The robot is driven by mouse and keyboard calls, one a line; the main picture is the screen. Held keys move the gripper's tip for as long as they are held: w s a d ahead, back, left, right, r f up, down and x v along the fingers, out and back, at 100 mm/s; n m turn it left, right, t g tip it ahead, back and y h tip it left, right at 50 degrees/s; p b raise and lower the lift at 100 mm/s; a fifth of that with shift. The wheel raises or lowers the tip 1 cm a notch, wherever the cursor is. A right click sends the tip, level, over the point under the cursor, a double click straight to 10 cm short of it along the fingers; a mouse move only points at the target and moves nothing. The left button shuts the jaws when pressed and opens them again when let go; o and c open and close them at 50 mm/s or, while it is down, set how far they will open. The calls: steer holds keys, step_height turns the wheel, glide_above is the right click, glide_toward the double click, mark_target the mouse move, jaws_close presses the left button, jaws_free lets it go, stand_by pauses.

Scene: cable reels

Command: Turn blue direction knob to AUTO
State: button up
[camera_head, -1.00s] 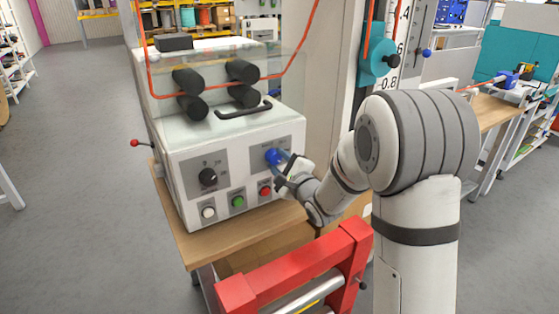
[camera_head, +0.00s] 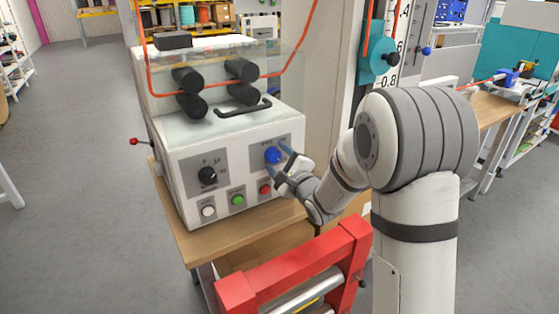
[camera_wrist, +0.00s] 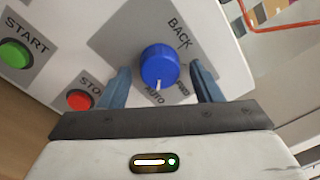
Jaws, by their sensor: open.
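The blue direction knob (camera_head: 272,155) is on the grey plate at the upper right of the white machine's front. In the wrist view the knob (camera_wrist: 159,66) shows a white pointer mark at its lower edge, toward the AUTO label (camera_wrist: 155,98). BACK is printed above it, and another label at lower right is partly hidden. My gripper (camera_head: 277,161) is open in front of the knob. In the wrist view its blue-grey fingers stand on either side of the knob, with a visible gap on each side.
The machine (camera_head: 236,135) stands on a wooden table (camera_head: 195,245). A black knob (camera_head: 207,176) and white, green (camera_head: 237,200) and red (camera_head: 264,190) buttons share its front. A black handle (camera_head: 243,109) is above. A red frame (camera_head: 295,267) stands in front, below my arm.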

steer(key=v, duration=0.7)
steer(key=shift+s+d+b, duration=0.2)
steer(key=shift+s+b, duration=0.1)
steer(key=shift+b, duration=0.05)
steer(key=s+d+n+g+h+p, duration=0.2)
steer(key=s+d+n+g+h, duration=0.3)
steer(key=s+d+n+h, duration=0.4)
steer(key=s+d+r+n+g+p, duration=0.1)
steer(key=s+n+g, duration=0.3)
steer(key=s, duration=0.5)
steer(key=s+d+n+g+p, duration=0.1)
steer(key=s+n+g, duration=0.3)
steer(key=s, duration=0.5)
steer(key=shift+s+d+r+n, duration=0.3)
steer(key=shift+r+n, duration=0.1)
steer(key=shift+n, duration=0.4)
